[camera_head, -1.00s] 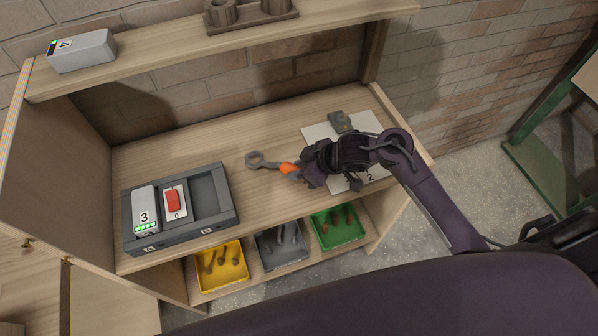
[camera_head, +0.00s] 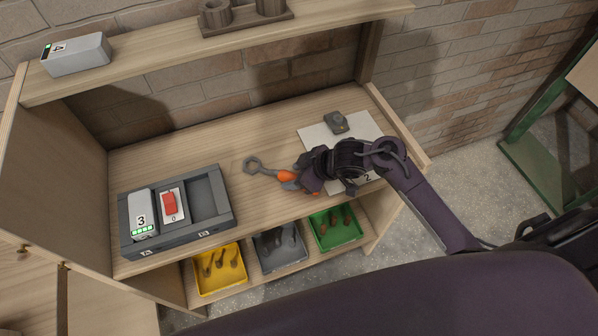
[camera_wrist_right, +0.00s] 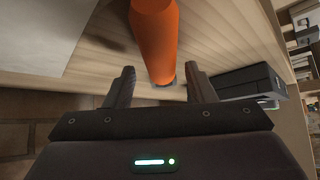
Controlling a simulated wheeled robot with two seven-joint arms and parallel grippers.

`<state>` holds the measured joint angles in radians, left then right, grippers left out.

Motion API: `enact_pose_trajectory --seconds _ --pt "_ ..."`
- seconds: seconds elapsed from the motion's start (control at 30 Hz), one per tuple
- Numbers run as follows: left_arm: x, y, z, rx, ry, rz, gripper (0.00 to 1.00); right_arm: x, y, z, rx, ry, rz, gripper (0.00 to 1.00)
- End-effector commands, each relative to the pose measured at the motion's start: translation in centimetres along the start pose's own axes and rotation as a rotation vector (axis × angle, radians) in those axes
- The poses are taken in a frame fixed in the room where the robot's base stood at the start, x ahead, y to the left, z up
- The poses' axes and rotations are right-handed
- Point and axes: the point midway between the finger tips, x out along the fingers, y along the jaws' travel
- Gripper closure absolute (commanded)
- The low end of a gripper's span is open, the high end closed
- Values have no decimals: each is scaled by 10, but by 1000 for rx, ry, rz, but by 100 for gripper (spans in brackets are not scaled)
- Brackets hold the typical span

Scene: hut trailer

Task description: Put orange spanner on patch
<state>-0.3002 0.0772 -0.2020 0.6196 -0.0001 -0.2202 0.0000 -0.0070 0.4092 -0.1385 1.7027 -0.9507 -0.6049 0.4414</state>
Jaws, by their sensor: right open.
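The orange spanner has a grey ring head (camera_head: 253,164) and an orange handle (camera_head: 286,176). It lies on the workbench, head pointing left. My right gripper (camera_head: 293,181) is at the handle end, over the bench. In the right wrist view its two fingers (camera_wrist_right: 163,84) are open, with the orange handle (camera_wrist_right: 155,38) showing between and beyond them; contact cannot be told. The patch (camera_head: 316,135) is a white sheet marked 2, right of the spanner and partly hidden under my right arm. It also shows in the right wrist view (camera_wrist_right: 35,38). My left gripper is out of view.
A grey block (camera_head: 336,122) sits on the patch's far part. A dark tray (camera_head: 222,222) with a box marked 3 and a red switch stands at left. Yellow, grey and green bins (camera_head: 335,243) are on the shelf below. An upper shelf (camera_head: 170,58) overhangs the bench back.

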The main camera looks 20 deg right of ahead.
Motion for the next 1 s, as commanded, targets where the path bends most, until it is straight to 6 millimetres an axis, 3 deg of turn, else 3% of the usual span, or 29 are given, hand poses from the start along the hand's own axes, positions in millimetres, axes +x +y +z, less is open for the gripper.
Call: enact_pose_trajectory --seconds 0.17,0.6,0.8,1.0 --pt "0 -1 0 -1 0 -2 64 -17 1 -2 -3 1 3 50" --pt "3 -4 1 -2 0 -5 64 -104 0 0 -4 -2 2 50" --pt "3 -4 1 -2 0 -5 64 -120 0 -1 -1 0 1 50" --pt "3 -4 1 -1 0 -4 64 -122 0 -1 0 0 0 50"
